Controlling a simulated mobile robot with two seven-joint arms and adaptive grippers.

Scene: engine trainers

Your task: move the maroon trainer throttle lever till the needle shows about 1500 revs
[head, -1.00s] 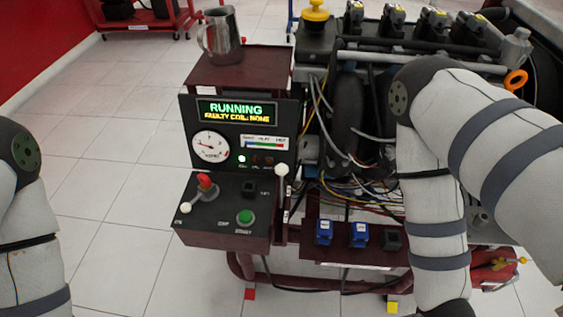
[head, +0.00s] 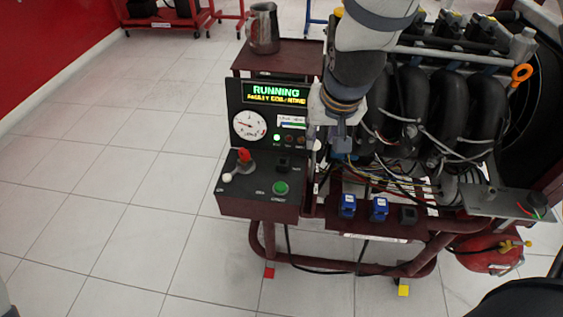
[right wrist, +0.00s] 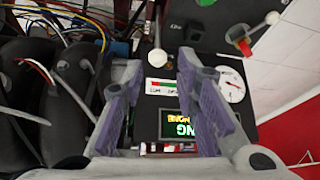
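The maroon trainer (head: 260,207) stands in the middle of the head view, its display lit with RUNNING. Its round white gauge (head: 249,126) has a needle pointing to the left; the figures are too small to read. The throttle lever's white knob (right wrist: 158,58) shows in the right wrist view, between and beyond the fingertips, with no clear contact. In the head view the lever is largely hidden by my right gripper (head: 340,140), which hangs beside the panel's right edge. The right wrist view shows that gripper (right wrist: 158,70) open and empty. My left gripper is out of view.
A metal jug (head: 263,30) stands on the trainer's top shelf. The engine (head: 440,110) with hoses and loose wires lies close right of my right gripper. The floor at left is clear.

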